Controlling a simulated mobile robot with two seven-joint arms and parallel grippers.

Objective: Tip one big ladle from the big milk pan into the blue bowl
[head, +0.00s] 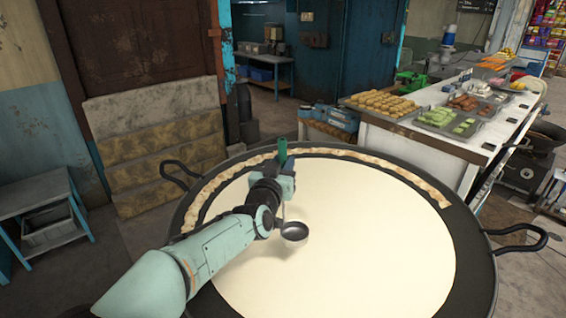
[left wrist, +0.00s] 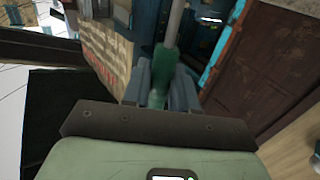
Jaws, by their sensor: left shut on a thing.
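The big milk pan (head: 478,262) is wide, round and dark, filled with cream-coloured milk (head: 370,230), with a browned skin along its far inner edge. My left gripper (head: 284,180) is over the milk, shut on the green handle of the ladle. The ladle's dark round bowl (head: 295,232) hangs below the gripper at the milk; whether it touches the surface or holds milk I cannot tell. In the left wrist view the gripper (left wrist: 160,88) grips the green handle (left wrist: 158,72). My right gripper is not in view. I see no blue bowl that I can be sure of.
A white counter (head: 400,140) with trays of sweets (head: 384,103) stands behind the pan at right. Pan handles stick out at left (head: 182,170) and right (head: 522,240). A small blue table (head: 40,200) stands at far left. Stone slabs (head: 150,130) lean behind.

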